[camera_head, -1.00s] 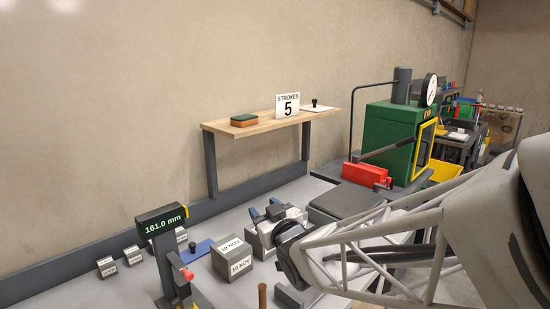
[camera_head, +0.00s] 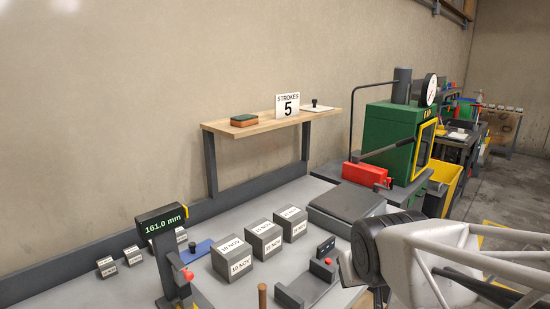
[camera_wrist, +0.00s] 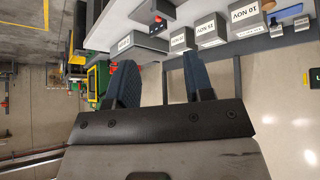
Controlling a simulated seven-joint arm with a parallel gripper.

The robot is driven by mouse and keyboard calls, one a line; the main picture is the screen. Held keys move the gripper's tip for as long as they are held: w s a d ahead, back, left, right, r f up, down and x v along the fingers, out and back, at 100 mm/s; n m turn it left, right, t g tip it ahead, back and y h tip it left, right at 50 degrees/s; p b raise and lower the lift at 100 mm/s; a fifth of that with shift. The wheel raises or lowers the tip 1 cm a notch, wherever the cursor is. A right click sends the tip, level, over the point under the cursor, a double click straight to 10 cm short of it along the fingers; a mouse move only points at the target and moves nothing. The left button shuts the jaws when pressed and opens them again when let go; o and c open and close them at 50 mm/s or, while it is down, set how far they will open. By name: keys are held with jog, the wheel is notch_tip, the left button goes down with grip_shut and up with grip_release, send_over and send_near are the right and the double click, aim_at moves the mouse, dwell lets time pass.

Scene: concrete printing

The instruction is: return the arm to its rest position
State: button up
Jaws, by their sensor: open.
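My gripper (camera_wrist: 160,78) shows in the wrist view with its two dark blue ridged fingers apart and nothing between them. In the head view my arm is at the lower right, in front of the bench's right end; its fingers cannot be seen there. Three grey concrete cubes labelled with NOV dates stand in a row on the bench: a front one (camera_head: 232,260), a middle one (camera_head: 264,240) and a back one (camera_head: 290,224). The wrist view shows labelled cubes (camera_wrist: 212,30) beyond the fingers, apart from them.
A grey bench (camera_head: 225,290) holds a gauge reading 161.0 mm (camera_head: 161,222), small blocks (camera_head: 107,267) and a dark fixture with a red knob (camera_head: 312,280). A green press (camera_head: 388,142) stands at the back right. A wooden shelf (camera_head: 270,125) carries a sign reading STROKES 5 (camera_head: 287,106).

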jog(key=s+d+m+g, duration=0.1)
jog(key=s+g, duration=0.3)
jog(key=s, duration=0.7)
jog(key=shift+d+f+m, duration=0.25)
jog(key=shift+d+m, duration=0.05)
jog(key=shift+d, duration=0.45)
